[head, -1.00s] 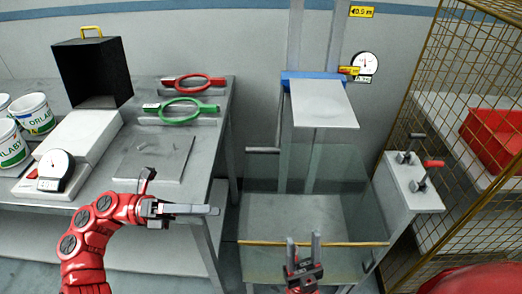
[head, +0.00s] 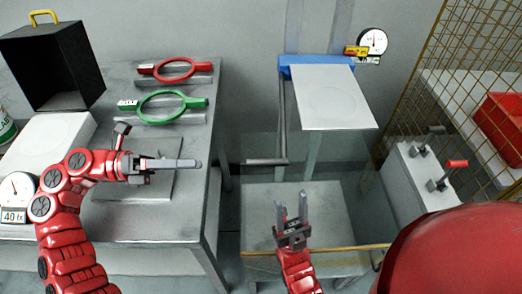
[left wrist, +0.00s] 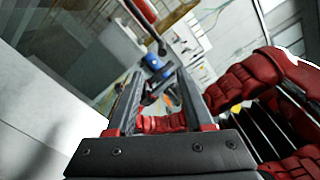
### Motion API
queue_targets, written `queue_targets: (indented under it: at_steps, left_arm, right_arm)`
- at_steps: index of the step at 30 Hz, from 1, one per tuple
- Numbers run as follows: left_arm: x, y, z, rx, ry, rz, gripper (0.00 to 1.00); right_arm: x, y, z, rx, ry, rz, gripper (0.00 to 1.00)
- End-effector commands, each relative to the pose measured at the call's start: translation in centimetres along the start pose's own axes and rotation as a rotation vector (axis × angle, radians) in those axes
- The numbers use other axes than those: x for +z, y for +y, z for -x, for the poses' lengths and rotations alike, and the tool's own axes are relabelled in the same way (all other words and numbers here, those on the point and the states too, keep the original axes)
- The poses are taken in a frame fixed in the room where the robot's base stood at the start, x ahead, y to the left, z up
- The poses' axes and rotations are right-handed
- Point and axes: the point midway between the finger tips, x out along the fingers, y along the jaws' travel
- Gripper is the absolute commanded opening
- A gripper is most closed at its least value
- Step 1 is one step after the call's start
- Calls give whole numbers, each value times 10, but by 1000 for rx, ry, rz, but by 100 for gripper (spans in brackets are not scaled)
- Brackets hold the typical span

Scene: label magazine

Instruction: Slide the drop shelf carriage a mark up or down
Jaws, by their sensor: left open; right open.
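The drop shelf carriage has a blue crossbar (head: 300,68) on two vertical grey rails, with a flat pale shelf plate (head: 325,97) in front. A grey horizontal bar (head: 255,162) sits lower left of it, joined to an upright rod. A red and yellow pointer (head: 356,51) is at the carriage's right end, beside a round dial (head: 373,41). My left gripper (head: 198,163) is open and empty above the left table's right part, apart from the bar; it also shows in the left wrist view (left wrist: 158,75). My right gripper (head: 290,200) is open and empty, below and in front of the shelf plate.
The left table (head: 195,200) holds a red ring (head: 175,69), a green ring (head: 172,106), a black box (head: 52,65) and a scale. A clear-walled bin with a yellowish front edge (head: 265,253) stands below the shelf. Right are two levers (head: 440,180) and a mesh cage (head: 460,70).

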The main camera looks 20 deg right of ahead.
Motion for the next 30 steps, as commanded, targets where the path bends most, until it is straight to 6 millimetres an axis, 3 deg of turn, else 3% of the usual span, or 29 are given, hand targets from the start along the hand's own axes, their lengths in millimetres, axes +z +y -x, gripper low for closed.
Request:
queue_targets:
  at_steps: [18, 24, 30]
  left_arm:
    - [0, -3, -135, -3, 4, 2, 52]
    - [-1, -2, -159, -3, 4, 0, 52]
    - [0, -1, -165, -2, 0, -1, 52]
  right_arm:
    - [-5, 2, -31, 0, 0, 0, 50]
    - [-6, 2, -35, 0, 0, 0, 50]
    - [-6, 2, -36, 0, 0, 0, 50]
